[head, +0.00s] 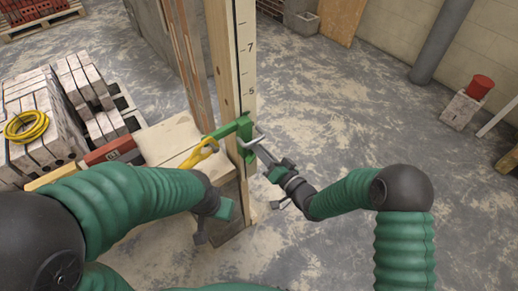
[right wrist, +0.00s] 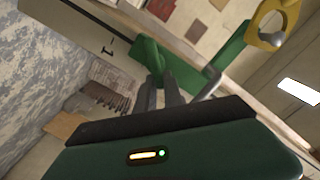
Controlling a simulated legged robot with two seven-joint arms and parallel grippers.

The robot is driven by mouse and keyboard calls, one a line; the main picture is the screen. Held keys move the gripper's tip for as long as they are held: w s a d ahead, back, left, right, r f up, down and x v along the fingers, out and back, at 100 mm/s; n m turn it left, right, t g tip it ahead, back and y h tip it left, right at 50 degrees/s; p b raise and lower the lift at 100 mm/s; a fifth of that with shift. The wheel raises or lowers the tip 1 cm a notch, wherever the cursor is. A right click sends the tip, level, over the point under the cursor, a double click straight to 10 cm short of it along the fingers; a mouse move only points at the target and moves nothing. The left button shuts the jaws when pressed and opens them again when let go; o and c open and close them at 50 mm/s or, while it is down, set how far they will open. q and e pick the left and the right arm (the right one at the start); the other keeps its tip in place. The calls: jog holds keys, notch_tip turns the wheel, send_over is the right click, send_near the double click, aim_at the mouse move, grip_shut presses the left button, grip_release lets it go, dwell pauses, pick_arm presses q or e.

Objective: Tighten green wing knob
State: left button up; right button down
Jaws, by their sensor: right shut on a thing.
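A green clamp (head: 238,129) sits around the upright wooden post. My right gripper (head: 256,146) reaches it from the right. In the right wrist view, my right gripper's fingers (right wrist: 160,84) are close together on the green wing knob (right wrist: 151,58), whose wings stick out past the fingertips. The green clamp bar (right wrist: 232,48) lies just beyond the knob. A yellow part with a ring end (right wrist: 268,22) is at the bar's far end; it also shows in the head view (head: 201,151). My left gripper (head: 214,222) hangs low left of the post; its fingertips are unclear.
The post (head: 228,70) carries a marked scale. A pale board (head: 172,137) lies left of it. Stacked blocks (head: 84,85) with a coiled yellow hose (head: 26,126) are at the left. The floor right of the post is mostly clear.

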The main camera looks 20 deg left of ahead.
jog(key=shift+w+d+f+m+p, duration=0.15)
jog(key=shift+f+m, duration=0.15)
jog(key=shift+m, duration=1.25)
jog(key=shift+w+d+f+m+p, duration=0.15)
jog(key=shift+f+m, duration=0.2)
jog(key=shift+m, duration=1.25)
jog(key=shift+w+d+f+m+p, duration=0.15)
jog(key=shift+f+m, duration=0.15)
jog(key=shift+m, duration=1.25)
jog(key=shift+a, duration=0.1)
jog(key=c, duration=1.5)
grip_release()
jog(key=shift+f, duration=0.1)
jog(key=shift+o, duration=0.2)
jog(key=shift+s, duration=0.1)
jog(key=p+v, duration=0.1)
jog(key=v, duration=1.5)
jog(key=shift+s+d, duration=0.25)
jog(key=shift+d, duration=0.1)
jog(key=shift+f, duration=0.1)
